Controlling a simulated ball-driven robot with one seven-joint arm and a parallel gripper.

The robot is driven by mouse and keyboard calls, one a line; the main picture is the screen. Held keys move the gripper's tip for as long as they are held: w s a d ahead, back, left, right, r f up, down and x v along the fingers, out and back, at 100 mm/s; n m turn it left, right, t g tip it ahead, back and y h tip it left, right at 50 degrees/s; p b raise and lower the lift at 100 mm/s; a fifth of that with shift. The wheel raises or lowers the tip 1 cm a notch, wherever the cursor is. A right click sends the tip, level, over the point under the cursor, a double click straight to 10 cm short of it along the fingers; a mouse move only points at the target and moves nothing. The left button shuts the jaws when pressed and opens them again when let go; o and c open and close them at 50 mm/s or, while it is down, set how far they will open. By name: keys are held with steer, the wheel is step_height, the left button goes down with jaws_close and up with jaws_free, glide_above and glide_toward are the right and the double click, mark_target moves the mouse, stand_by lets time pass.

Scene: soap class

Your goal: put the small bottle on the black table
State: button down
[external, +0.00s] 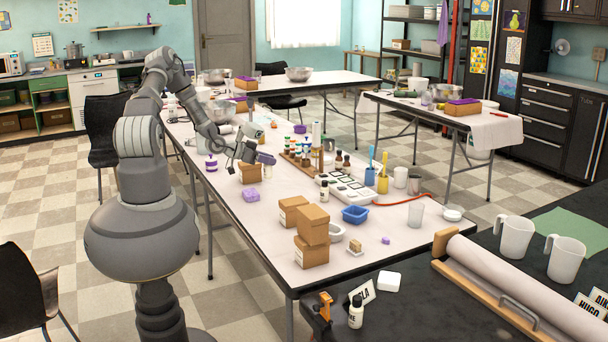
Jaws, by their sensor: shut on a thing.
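My gripper (249,156) is over the white-topped long table, just above a small cardboard box (250,173). A small white bottle with a black cap (356,314) stands upright on the near black table (407,309), apart from my gripper. Another small dark-capped bottle (324,192) stands on the white table, beside a white tray with dark squares (346,189).
Stacked cardboard boxes (312,236), a blue basin (355,214) and a clear cup (416,214) stand on the white table. A wooden rack of bottles (302,160) is right of my gripper. The black table also holds a name card (362,291), a paper roll (520,285) and white mugs (515,237).

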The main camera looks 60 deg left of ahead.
steer(key=r, duration=0.6)
steer(key=shift+w+d, duration=0.3)
steer(key=shift+d, duration=0.1)
steer(key=w+d+m+h, duration=0.2)
steer(key=w+d+h, duration=0.1)
steer(key=w+d, duration=0.9)
steer(key=w+d+m+g+h+b, duration=0.2)
steer(key=d+m+g+h, duration=0.15)
steer(key=d, duration=2.95)
steer(key=s+d+m+g+h, duration=0.1)
steer(key=s+d, duration=0.3)
steer(key=d, duration=0.6)
steer(key=s+d+m+h+b, duration=0.1)
steer(key=s+d, duration=0.4)
steer(key=d, duration=0.5)
steer(key=s+d+m+g, duration=0.15)
steer(key=s+d, duration=0.25)
steer(key=d, duration=0.6)
steer(key=shift+t, duration=0.3)
steer(key=f+b, duration=0.1)
steer(key=f, duration=0.4)
steer(key=f+b, duration=0.1)
steer(key=f, duration=0.4)
steer(key=f+b, duration=0.1)
steer(key=f, duration=0.4)
steer(key=shift+w+a+f+b, duration=0.15)
steer(key=shift+w+a+b, duration=0.05)
steer(key=shift+a+b, duration=0.15)
steer(key=shift+h, duration=0.25)
